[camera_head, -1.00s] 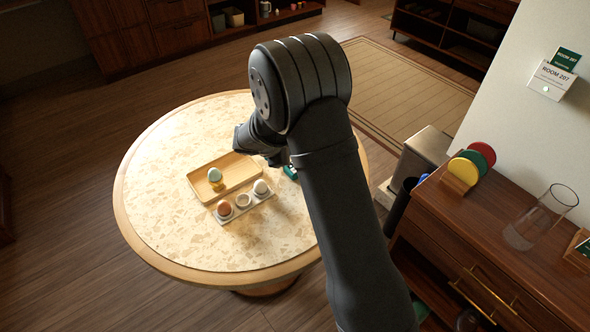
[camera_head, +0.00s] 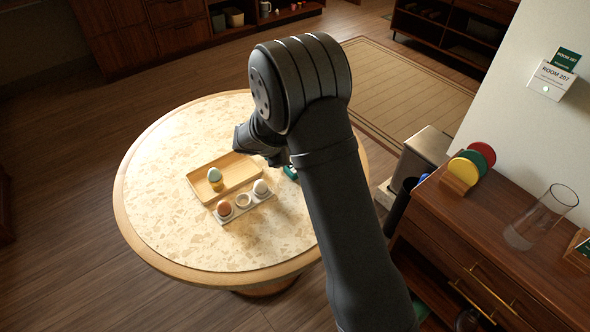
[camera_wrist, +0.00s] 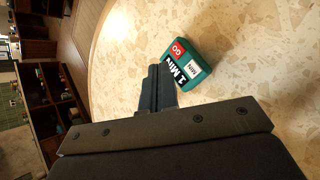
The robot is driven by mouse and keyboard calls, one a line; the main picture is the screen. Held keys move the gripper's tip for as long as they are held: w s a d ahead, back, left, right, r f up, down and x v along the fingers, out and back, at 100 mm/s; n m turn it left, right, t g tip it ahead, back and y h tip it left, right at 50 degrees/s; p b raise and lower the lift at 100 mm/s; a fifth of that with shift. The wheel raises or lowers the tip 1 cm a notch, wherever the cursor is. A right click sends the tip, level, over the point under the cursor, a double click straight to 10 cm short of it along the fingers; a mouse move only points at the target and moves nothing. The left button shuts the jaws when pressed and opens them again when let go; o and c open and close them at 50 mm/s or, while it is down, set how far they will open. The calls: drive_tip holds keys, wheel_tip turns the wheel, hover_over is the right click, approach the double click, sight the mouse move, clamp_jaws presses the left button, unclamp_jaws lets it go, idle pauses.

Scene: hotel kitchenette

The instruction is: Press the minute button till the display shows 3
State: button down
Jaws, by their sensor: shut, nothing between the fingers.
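The teal timer (camera_wrist: 205,79) lies on the round table. Its black display (camera_wrist: 178,76) reads "1 MIN". It has a white button marked MIN (camera_wrist: 194,66) and a red button marked GO (camera_wrist: 178,48). My gripper (camera_wrist: 160,70) is shut and empty, and its tips show just left of the timer in the wrist view, near the display side. I cannot tell how high the tips are above it, and no contact with a button shows. In the head view, only a bit of the timer (camera_head: 290,172) shows beside my arm.
A white holder (camera_head: 247,209) with eggs stands in front of the tray. A sideboard (camera_head: 470,230) is at the right. The table's left part is clear.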

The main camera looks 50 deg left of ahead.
wheel_tip(320, 180, up, 4)
drive_tip(key=shift+f, duration=0.1)
idle(0.4)
drive_tip(key=shift+f, duration=4.4)
drive_tip(key=shift+f, duration=0.45)
